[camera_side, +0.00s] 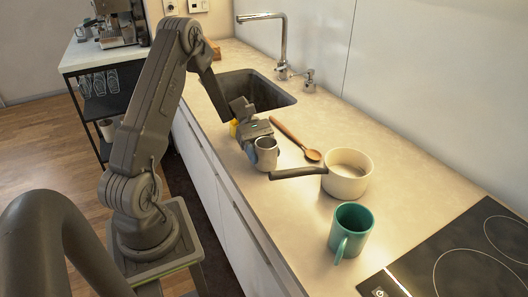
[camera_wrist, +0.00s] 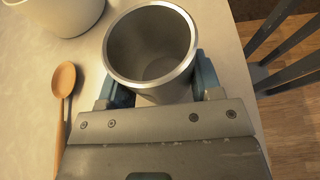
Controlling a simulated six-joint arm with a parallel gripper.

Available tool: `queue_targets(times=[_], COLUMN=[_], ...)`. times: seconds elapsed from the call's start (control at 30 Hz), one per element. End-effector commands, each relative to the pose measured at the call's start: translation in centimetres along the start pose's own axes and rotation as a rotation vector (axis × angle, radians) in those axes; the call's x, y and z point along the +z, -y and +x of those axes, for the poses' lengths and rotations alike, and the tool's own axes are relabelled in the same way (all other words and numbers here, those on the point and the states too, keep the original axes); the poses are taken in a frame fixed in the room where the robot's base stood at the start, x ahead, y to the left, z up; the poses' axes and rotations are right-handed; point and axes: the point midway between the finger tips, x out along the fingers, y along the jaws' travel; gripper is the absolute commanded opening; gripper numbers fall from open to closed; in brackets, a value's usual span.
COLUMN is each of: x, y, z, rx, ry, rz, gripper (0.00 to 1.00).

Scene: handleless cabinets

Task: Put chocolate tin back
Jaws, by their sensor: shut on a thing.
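A grey metal tin (camera_side: 266,154), round and open-topped with a bright rim, is upright between my fingers. It also fills the upper middle of the wrist view (camera_wrist: 152,52), and its inside looks empty. No label shows, so I cannot tell whether it is the chocolate tin. My gripper (camera_side: 262,147) is shut on its sides, with blue-grey fingertips (camera_wrist: 158,88) either side of it. The tin is at the counter's front part, left of the white pot. I cannot tell whether its base touches the counter. No other tin is in view.
A white pot (camera_side: 348,176) with a dark handle (camera_side: 297,173) pointing at the tin stands close by. A wooden spoon (camera_side: 299,141) lies behind the tin. A teal mug (camera_side: 351,228), hob (camera_side: 463,262) and sink (camera_side: 258,91) are on the counter. Closed cabinet fronts (camera_side: 216,192) run below.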

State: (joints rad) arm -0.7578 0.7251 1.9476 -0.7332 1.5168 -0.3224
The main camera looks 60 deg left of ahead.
Motion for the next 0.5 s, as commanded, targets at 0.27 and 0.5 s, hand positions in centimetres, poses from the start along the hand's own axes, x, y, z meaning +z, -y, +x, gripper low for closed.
queue_targets(times=[0.27,0.5], x=[-0.51,-0.82], y=[-0.01,-0.01], z=[0.2,0.33], rx=[0.0,0.0], ry=[0.0,0.0], rz=[0.001,0.001], gripper=[0.34,0.64])
